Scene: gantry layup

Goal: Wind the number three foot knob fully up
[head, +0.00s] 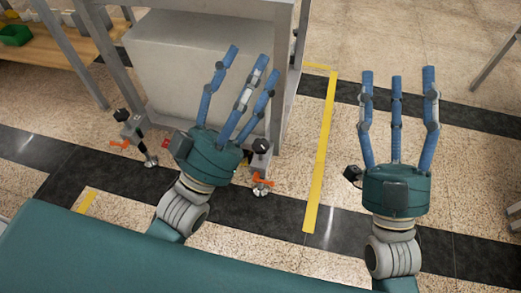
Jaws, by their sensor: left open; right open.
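Two levelling feet with black knobs show at the base of a grey metal frame. One black foot knob (121,115) is at the left, above an orange lever (119,145). The other black foot knob (261,145) is just right of my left gripper's palm, above another orange lever (262,181). I cannot read a number on either. My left gripper (245,72) is open and empty, its blue fingers spread in front of the frame. My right gripper (398,82) is open and empty over the floor, well right of both knobs.
The grey frame (288,95) stands around a large grey box (185,65). A wooden bench (60,50) with a green bin (15,35) is at the upper left. A yellow floor line (321,160) runs between my grippers. The floor at the right is mostly clear.

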